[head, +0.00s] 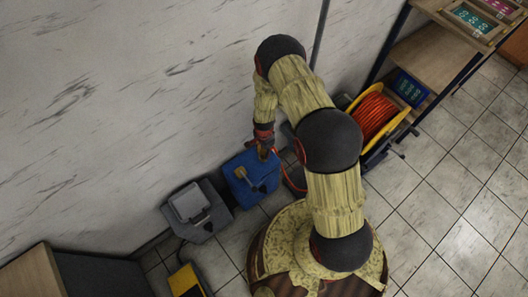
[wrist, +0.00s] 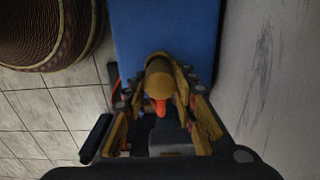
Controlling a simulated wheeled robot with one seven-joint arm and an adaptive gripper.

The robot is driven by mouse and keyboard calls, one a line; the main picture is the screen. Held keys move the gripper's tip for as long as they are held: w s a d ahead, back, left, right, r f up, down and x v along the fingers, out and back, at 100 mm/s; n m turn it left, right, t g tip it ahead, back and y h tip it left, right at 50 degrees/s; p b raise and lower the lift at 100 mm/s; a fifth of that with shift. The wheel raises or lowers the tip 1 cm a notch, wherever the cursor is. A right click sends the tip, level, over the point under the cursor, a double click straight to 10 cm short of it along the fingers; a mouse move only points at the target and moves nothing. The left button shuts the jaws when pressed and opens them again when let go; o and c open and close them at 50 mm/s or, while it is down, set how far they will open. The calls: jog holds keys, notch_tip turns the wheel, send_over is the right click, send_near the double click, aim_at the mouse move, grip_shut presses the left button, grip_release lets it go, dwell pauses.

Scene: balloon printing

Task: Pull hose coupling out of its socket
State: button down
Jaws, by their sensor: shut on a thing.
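My gripper (head: 264,148) points down at the top of a blue box (head: 250,178) by the wall. In the wrist view my gripper (wrist: 160,88) is shut on a tan, rounded hose coupling (wrist: 159,66), with a finger on either side. A short piece of orange hose (wrist: 158,106) shows at the coupling's near end. The blue box (wrist: 165,25) fills the view behind it. The socket is hidden behind the coupling, so I cannot tell whether the coupling is seated or apart from it.
A yellow reel of orange-red hose (head: 374,118) stands right of my arm, with a shelf (head: 425,55) beyond. A grey device (head: 197,212) is left of the blue box. A yellow-and-black object (head: 186,281) is at the bottom. The wall (head: 130,100) is close; tiled floor is free at right.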

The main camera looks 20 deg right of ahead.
aim_at(264, 151)
jog(key=shift+r+p, duration=1.5)
jog(key=shift+r, duration=1.05)
